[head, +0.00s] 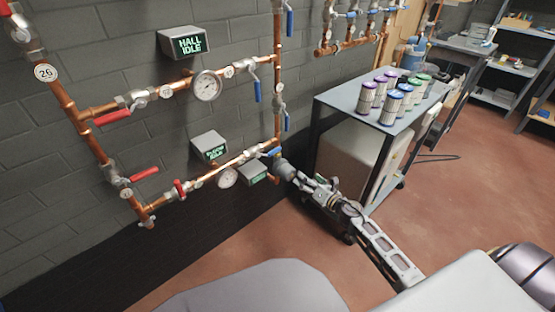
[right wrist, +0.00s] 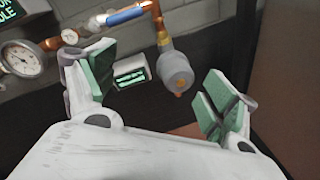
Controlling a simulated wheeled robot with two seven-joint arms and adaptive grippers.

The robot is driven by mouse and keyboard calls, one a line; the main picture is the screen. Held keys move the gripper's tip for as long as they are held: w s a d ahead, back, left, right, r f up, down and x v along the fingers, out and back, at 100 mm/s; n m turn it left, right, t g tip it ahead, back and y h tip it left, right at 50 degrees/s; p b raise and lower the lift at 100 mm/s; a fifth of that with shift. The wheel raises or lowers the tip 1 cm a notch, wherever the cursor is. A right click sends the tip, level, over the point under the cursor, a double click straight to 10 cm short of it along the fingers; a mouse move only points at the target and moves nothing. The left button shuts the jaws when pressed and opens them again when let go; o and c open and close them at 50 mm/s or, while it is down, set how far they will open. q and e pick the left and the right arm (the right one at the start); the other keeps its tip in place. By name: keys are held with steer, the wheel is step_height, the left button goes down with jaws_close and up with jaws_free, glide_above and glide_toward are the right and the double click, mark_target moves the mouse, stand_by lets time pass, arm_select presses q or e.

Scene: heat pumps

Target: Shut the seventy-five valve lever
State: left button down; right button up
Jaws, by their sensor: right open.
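No tag reading 75 is legible in either view, so I cannot tell for sure which lever bears it. A blue lever (head: 271,153) sits at the right end of the lower copper pipe; a blue lever (right wrist: 126,17) lies along the pipe in the right wrist view. Just beyond my right gripper (head: 318,188) is a grey round fitting (head: 284,169), also in the right wrist view (right wrist: 176,74). In the right wrist view, my open, empty right gripper (right wrist: 158,88) has its green-padded fingers apart, with the blue lever above and beyond them. My left gripper is not in view.
Red levers (head: 113,117) and (head: 145,174), other blue levers (head: 257,91) and gauges (head: 207,86) are on the wall pipes. A small display box (head: 253,172) is beside the fitting. A cart (head: 345,98) with several canisters stands right of the arm.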

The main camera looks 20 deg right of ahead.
arm_select(q)
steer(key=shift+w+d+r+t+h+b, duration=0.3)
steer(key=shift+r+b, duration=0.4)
steer(key=shift+b, duration=0.95)
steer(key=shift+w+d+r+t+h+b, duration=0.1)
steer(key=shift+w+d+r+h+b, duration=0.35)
steer(key=shift+b, duration=1.15)
arm_select(e)
steer(key=w+a+r+n+y, duration=0.1)
steer(key=a+r+n+y, duration=0.2)
steer(key=r+n, duration=0.2)
steer(key=shift+n+t, duration=0.4)
steer(key=shift+n, duration=1.3)
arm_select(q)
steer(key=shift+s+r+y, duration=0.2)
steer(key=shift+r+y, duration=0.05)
arm_select(e)
steer(key=shift+r, duration=0.1)
steer(key=shift+w, duration=0.2)
